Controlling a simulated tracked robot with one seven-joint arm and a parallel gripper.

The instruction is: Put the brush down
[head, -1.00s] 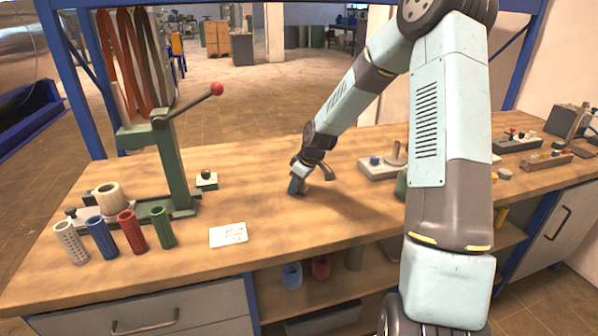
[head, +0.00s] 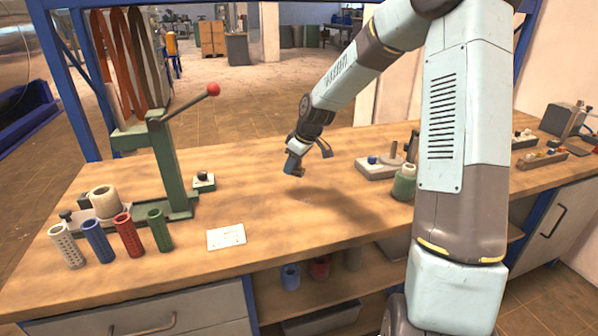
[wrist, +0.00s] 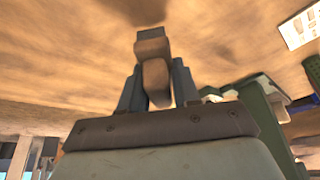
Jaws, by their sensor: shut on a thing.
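My gripper (head: 293,171) hangs above the middle of the wooden workbench (head: 262,205), with a shadow on the bench below and to its right. In the wrist view my gripper (wrist: 155,85) is shut on a brown, wooden-looking piece, which I take to be the brush (wrist: 154,70). The brush sits between the two fingers, and its far end shows past the fingertips over the bench top. In the head view the brush is too small to make out clearly.
A green lever press (head: 170,165) stands at left, with white, blue, red and green cylinders before it. A white card (head: 226,236) lies near the front. The bench below my gripper is clear.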

